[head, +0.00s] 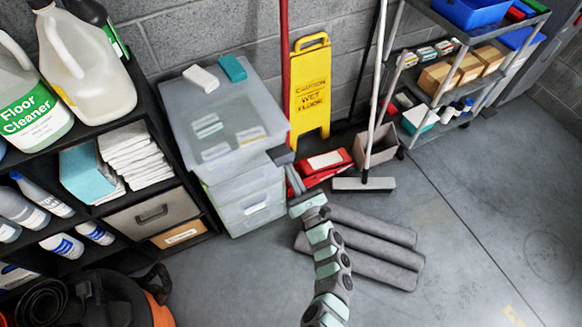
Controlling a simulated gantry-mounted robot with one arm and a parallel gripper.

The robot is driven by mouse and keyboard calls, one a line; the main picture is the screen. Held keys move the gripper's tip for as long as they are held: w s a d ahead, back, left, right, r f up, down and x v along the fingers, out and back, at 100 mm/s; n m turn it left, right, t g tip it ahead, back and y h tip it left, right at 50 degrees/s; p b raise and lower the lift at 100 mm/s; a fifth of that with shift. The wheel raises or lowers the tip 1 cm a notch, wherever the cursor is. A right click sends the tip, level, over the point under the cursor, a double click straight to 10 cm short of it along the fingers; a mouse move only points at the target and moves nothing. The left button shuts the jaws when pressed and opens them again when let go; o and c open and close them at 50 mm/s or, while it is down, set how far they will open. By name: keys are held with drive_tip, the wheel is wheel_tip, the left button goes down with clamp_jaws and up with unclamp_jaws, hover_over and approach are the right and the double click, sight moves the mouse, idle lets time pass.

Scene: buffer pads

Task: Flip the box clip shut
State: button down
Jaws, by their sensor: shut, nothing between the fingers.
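A translucent grey plastic box (236,172) with a pale lid (223,109) stands on top of another translucent bin (250,207), left of centre. A dark grey clip (281,155) shows at the lid's front right corner and seems to stick outward from the edge. My gripper (291,176) is at the box's right side, just below the clip. Its narrow fingers are together, pointing up towards the clip, with nothing held. I cannot tell whether the fingertips touch the clip. My arm comes up from the bottom of the view.
Grey rolled pads (375,245) lie on the floor behind my arm. A yellow wet-floor sign (311,88), a red-handled tool and a broom (364,183) stand behind. A dark shelf (155,220) is close on the left. The floor at right is clear.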

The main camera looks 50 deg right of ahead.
sight(286, 158)
drive_tip(key=r+g+p, duration=0.2)
drive_tip(key=p, duration=0.4)
drive_tip(key=r+g+y+p, duration=0.1)
drive_tip(key=r+p, duration=0.1)
drive_tip(key=p, duration=0.5)
drive_tip(key=w+r+g+p, duration=0.1)
drive_tip(key=r+g+p, duration=0.1)
drive_tip(key=p, duration=0.4)
drive_tip(key=shift+d+r+g+y+p, duration=0.2)
drive_tip(key=shift+r+g+y+p, duration=0.1)
drive_tip(key=shift+y+p, duration=0.1)
drive_tip(key=g+p, duration=0.1)
drive_tip(key=p, duration=0.2)
drive_tip(key=w+r+g+y+p, duration=0.1)
drive_tip(key=p, duration=0.3)
drive_tip(key=shift+w+d+g, duration=0.15)
drive_tip(key=shift+d+g, duration=0.1)
drive_tip(key=shift+g, duration=0.15)
drive_tip(key=shift+w+d+r+g+p, duration=0.2)
drive_tip(key=shift+g+p, duration=0.1)
drive_tip(key=shift+p, duration=0.25)
drive_tip(key=shift+w+r+g+y+p, duration=0.2)
drive_tip(key=shift+w+g+y+p, duration=0.15)
drive_tip(key=shift+g+p, duration=0.4)
drive_tip(key=shift+f, duration=0.15)
drive_tip(key=shift+w+r+p, duration=0.1)
drive_tip(key=shift+r+p, duration=0.8)
drive_tip(key=shift+p, duration=0.1)
